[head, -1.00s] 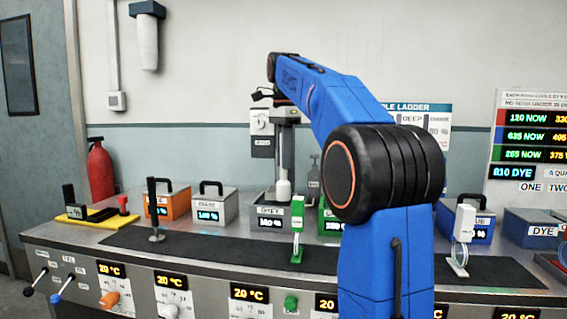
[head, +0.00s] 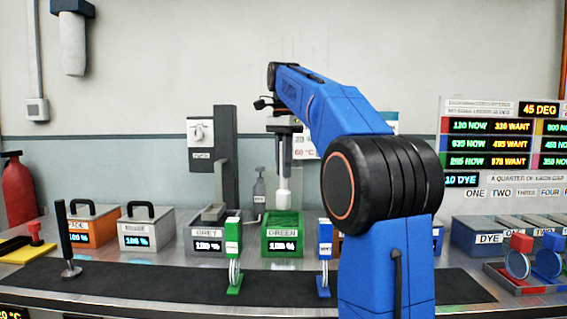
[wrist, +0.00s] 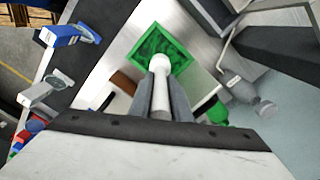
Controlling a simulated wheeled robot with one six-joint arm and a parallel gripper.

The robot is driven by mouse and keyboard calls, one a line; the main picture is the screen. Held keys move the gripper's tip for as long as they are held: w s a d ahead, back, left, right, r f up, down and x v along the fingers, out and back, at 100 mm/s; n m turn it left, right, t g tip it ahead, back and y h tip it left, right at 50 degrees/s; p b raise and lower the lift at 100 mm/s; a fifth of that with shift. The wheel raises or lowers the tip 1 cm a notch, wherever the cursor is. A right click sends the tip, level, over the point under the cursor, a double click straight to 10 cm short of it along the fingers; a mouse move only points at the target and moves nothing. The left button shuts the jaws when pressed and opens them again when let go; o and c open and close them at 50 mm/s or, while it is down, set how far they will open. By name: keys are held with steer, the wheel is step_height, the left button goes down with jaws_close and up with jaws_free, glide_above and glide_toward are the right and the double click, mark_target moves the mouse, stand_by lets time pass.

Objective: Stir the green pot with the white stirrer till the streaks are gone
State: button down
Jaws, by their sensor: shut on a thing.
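The green pot (head: 282,247) stands open on the counter, labelled GREEN with a 100 % readout. In the wrist view, the pot's rim (wrist: 181,50) frames green dye with darker streaks. My gripper (wrist: 168,108) is shut on the white stirrer (wrist: 160,88), which points down at the pot. In the head view, the stirrer (head: 283,199) hangs above the green pot, its white end apart from the rim. The fingertips are small in the head view.
The grey pot (head: 207,240) stands just left of the green pot. A green-handled tool (head: 233,256) and a blue-handled tool (head: 325,257) stand upright on the black mat (head: 160,286) in front. A grey bottle (head: 259,190) stands behind.

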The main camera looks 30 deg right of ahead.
mark_target(284, 192)
steer(key=shift+f, duration=4.65)
steer(key=shift+w+d, duration=0.3)
steer(key=shift+d, duration=0.4)
steer(key=shift+w+d, duration=0.3)
steer(key=shift+d, duration=0.35)
steer(key=shift+w+a, duration=0.1)
steer(key=shift+a, duration=0.1)
steer(key=shift+w+a, duration=0.8)
steer(key=shift+a, duration=0.35)
steer(key=shift+s, duration=0.1)
